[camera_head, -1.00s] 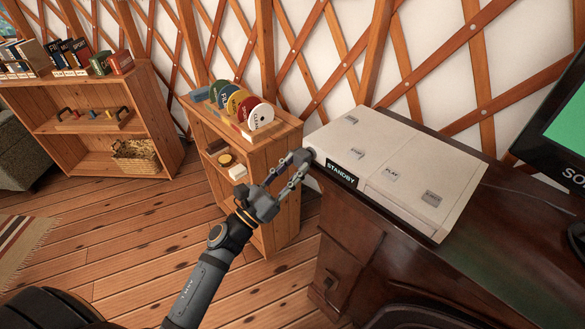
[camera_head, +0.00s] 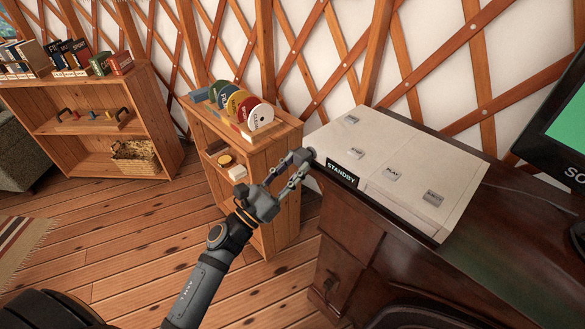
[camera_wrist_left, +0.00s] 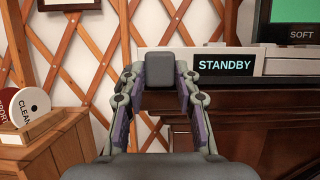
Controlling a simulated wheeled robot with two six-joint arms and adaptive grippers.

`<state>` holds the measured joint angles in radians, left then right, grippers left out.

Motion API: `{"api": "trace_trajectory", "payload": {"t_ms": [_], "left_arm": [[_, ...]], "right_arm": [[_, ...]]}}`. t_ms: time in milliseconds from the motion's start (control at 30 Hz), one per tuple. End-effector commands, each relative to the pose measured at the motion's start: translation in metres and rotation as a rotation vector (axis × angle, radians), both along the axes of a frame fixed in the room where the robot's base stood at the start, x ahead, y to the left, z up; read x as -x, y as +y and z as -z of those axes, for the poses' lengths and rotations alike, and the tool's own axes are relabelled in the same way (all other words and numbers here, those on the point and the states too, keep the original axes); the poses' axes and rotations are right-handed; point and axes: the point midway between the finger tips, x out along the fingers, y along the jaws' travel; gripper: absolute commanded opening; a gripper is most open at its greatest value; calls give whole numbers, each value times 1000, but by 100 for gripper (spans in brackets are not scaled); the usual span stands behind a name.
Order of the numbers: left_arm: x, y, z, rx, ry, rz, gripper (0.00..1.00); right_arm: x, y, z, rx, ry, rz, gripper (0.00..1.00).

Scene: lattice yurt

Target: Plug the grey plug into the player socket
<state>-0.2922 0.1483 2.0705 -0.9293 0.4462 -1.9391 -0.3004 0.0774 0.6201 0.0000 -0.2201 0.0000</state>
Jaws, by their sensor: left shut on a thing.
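The grey plug (camera_wrist_left: 159,72) is a small rounded block between the fingertips of my left gripper (camera_wrist_left: 160,84), which is shut on it. In the head view the left gripper (camera_head: 302,160) reaches up from below, and the plug (camera_head: 309,153) sits at the left corner of the pale player (camera_head: 405,160). The player, also in the left wrist view (camera_wrist_left: 150,53), has a STANDBY label on its front. I cannot tell whether the plug touches the player. No socket opening is visible. My right gripper is not in view.
The player rests on a dark wooden desk (camera_head: 480,228) with a monitor (camera_head: 560,140) at the right. A small shelf (camera_head: 275,205) holding coloured discs (camera_head: 238,104) stands close behind my left gripper. A larger shelf (camera_head: 95,140) stands farther left. Floor at lower left is open.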

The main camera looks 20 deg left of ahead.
Motion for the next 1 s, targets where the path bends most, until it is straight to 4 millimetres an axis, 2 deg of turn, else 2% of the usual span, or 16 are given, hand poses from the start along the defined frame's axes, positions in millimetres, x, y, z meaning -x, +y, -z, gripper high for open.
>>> {"api": "trace_trajectory", "payload": {"t_ms": [533,567,733,1000], "left_arm": [[-9,-5,-1,0,-1,-2,3],[-10,-5,0,0,-1,-1,32],[-9,-5,0,0,-1,-1,56],[-9,-5,0,0,0,-1,58]], "right_arm": [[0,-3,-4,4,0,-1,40],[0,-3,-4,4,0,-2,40],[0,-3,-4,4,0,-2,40],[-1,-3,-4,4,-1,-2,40]]}}
